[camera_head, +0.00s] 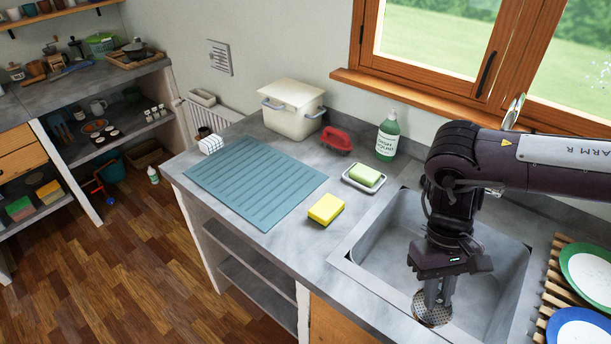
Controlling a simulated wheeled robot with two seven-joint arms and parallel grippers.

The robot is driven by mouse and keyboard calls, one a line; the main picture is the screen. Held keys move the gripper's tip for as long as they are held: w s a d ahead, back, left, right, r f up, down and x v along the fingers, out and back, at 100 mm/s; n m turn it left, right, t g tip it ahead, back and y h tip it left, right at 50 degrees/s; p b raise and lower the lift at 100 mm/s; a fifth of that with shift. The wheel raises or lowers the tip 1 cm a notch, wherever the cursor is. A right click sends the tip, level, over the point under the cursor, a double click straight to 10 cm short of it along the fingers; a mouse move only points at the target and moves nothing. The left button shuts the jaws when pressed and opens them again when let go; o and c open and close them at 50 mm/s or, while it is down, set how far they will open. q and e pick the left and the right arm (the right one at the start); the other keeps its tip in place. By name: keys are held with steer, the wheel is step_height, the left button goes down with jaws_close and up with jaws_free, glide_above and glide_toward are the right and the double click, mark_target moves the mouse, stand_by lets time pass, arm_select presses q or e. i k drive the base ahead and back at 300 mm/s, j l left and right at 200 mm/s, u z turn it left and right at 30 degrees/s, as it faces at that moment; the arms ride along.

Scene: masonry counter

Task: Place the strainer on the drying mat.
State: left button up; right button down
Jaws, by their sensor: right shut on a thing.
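My right gripper (437,292) points down over the sink and is shut on the strainer (432,312). The strainer is a small round metal piece with a perforated face, partly hidden by the fingers. It is at the front part of the sink; I cannot tell whether it touches the basin. The drying mat (253,189) is a flat blue-grey ribbed mat on the counter, left of the sink and well apart from the gripper. Its surface is bare. My left gripper is not in view.
Between mat and sink are a yellow sponge (326,209) and a soap dish with a green bar (366,176). Behind stand a soap bottle (388,137), a red brush (337,139) and a cream bin (293,110). Plates (588,273) stand in a wooden rack at the right.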

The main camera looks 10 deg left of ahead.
mark_target(255, 183)
steer(key=i+j, duration=0.15)
steer(key=j, duration=0.2)
steer(key=i+j+z, duration=0.15)
steer(key=j, duration=0.2)
steer(key=i+j, duration=0.2)
steer(key=j, duration=0.15)
steer(key=i+j+z, duration=0.1)
steer(key=j, duration=0.25)
steer(key=i+j, duration=0.2)
steer(key=j, duration=0.15)
steer(key=i+j+z, duration=0.15)
steer(key=j, duration=0.25)
steer(key=i+j, duration=0.15)
steer(key=j, duration=0.2)
steer(key=i+j+z, duration=0.1)
steer(key=j, duration=0.3)
